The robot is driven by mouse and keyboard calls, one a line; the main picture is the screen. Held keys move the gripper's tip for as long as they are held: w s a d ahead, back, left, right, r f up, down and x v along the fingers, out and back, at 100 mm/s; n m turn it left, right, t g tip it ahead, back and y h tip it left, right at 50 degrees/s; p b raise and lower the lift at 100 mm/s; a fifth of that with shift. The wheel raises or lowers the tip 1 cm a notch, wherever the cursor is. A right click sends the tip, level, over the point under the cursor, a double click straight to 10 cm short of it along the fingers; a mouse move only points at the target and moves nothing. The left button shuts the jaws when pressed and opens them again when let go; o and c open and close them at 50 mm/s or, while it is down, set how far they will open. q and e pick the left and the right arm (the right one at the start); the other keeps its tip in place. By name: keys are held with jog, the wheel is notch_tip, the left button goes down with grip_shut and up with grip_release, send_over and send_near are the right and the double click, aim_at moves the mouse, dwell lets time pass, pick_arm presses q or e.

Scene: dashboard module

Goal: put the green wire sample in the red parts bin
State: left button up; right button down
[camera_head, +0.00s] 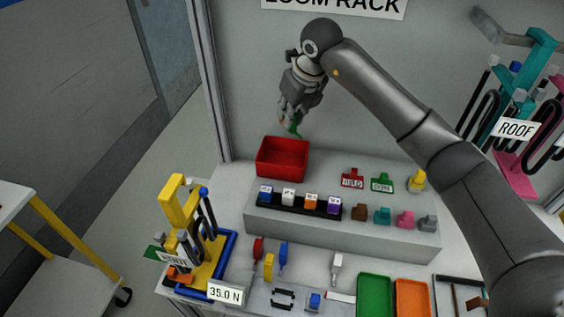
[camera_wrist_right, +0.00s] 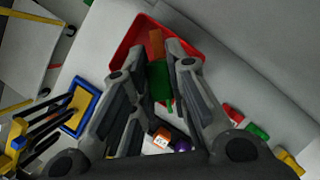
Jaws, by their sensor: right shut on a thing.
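The green wire sample (camera_head: 295,122) hangs from my right gripper (camera_head: 288,116), above the red parts bin (camera_head: 270,160). In the right wrist view the green sample (camera_wrist_right: 160,82) sits between the fingers of my right gripper (camera_wrist_right: 162,66), which is shut on it. The red bin (camera_wrist_right: 119,52) lies beyond and below the fingertips in that view, with an orange-brown piece showing near the sample. The sample looks apart from the bin. Its far end is partly hidden by the fingers. My left gripper is not in view.
The bin stands at the left of a grey raised shelf (camera_head: 340,235). A row of labelled blocks (camera_head: 300,200) and small coloured parts stand in front and to the right. A blue-edged yellow fixture (camera_head: 205,250) is at front left. Green (camera_head: 375,295) and orange trays (camera_head: 411,298) lie at front.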

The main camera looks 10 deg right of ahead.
notch_tip(320, 180, down, 4)
jog(key=shift+r+b, duration=0.2)
jog(key=shift+b, duration=0.55)
jog(key=c, duration=1.3)
grip_release()
jog(key=shift+r, duration=0.2)
jog(key=v, duration=1.1)
jog(key=shift+s+r, duration=0.15)
jog(key=shift+r, duration=0.15)
